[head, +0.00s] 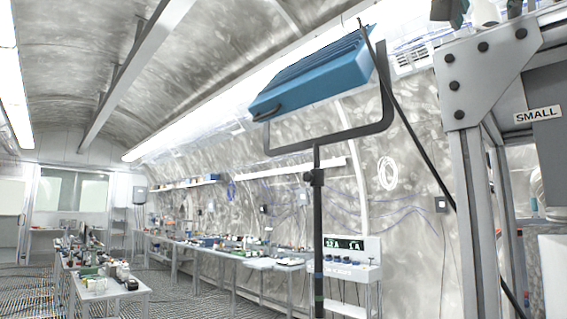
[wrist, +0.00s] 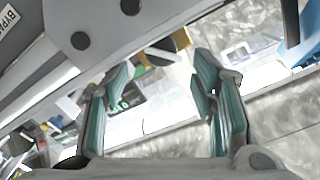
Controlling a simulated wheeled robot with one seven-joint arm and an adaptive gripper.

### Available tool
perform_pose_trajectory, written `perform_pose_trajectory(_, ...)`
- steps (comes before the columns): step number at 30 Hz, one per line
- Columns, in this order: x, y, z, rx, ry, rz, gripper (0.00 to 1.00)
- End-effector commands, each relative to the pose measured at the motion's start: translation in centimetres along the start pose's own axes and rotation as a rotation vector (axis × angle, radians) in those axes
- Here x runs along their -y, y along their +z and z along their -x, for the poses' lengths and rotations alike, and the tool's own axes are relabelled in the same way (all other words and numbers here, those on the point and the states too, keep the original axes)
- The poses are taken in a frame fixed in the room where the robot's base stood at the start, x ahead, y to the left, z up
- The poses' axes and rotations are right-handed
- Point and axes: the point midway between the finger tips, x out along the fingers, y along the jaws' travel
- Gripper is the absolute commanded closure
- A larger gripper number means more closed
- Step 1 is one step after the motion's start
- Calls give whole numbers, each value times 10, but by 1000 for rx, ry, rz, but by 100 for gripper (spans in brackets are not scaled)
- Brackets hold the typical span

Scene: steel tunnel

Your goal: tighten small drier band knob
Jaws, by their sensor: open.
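A grey unit with a sign reading SMALL (head: 537,114) stands at the right edge of the head view, behind a bolted metal frame (head: 476,62). I cannot make out a band knob on it for sure. My gripper (wrist: 163,72) shows in the wrist view with its two green-grey fingers apart and nothing held between them. A small black and yellow piece (wrist: 181,38) lies beyond the fingertips; I cannot tell what it is.
A blue lamp panel (head: 315,75) on a black stand (head: 318,220) rises mid-view, its cable running right. Long benches (head: 215,250) with small items line the tunnel wall. A cluttered table (head: 105,290) stands front left. Grated floor lies between them.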

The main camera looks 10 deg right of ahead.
Motion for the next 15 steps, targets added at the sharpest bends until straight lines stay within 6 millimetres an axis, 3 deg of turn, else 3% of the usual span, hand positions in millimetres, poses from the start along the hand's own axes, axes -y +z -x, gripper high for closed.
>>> perform_pose_trajectory(9, 0, 2, -50, 4, 1, 1, 48)
perform_pose_trajectory(15, 3, -3, -44, 4, -3, 273, 48)
